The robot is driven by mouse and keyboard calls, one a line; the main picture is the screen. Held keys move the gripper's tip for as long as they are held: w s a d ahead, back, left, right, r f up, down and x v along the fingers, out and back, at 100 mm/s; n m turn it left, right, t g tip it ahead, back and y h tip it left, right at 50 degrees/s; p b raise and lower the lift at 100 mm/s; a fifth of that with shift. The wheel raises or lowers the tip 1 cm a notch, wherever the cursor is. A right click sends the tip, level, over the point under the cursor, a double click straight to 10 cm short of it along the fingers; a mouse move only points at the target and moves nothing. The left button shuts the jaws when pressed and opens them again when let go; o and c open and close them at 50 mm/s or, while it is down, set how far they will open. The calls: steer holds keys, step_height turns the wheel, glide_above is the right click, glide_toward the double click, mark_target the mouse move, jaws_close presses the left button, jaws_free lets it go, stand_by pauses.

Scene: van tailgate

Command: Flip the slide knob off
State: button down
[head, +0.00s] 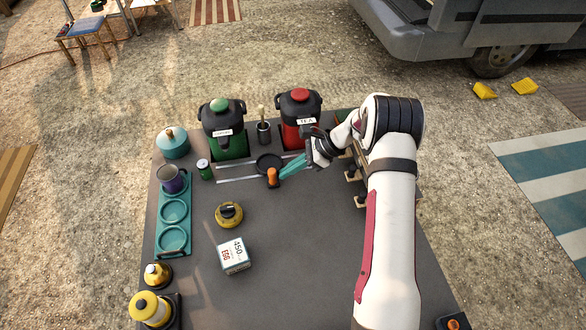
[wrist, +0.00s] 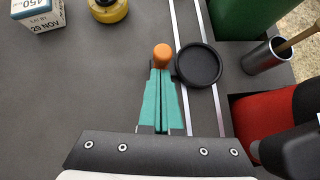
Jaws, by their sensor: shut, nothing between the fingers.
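An orange rounded knob (head: 272,173), which looks like the slide knob, stands on the dark tabletop beside the silver rails. It also shows in the wrist view (wrist: 162,53). My gripper (head: 282,176) has teal fingers that are shut with nothing between them. In the wrist view the fingertips (wrist: 161,72) point at the knob and lie right at its near side. I cannot tell whether they touch it. The knob's base is hidden behind the fingertips.
A black round dish (wrist: 199,64) sits by the silver rails (head: 238,179), close beside the knob. A green dispenser (head: 223,125) and a red dispenser (head: 299,110) stand behind. Bare tabletop lies right of the box.

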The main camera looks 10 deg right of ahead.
steer(key=a, duration=1.1)
steer(key=shift+a, duration=0.35)
steer(key=d, duration=0.4)
steer(key=shift+s+d+r, duration=0.15)
steer(key=shift+s+d, duration=0.15)
steer(key=shift+d, duration=0.1)
steer(key=v, duration=0.9)
steer(key=shift+d, duration=0.2)
steer(key=shift+r, duration=0.2)
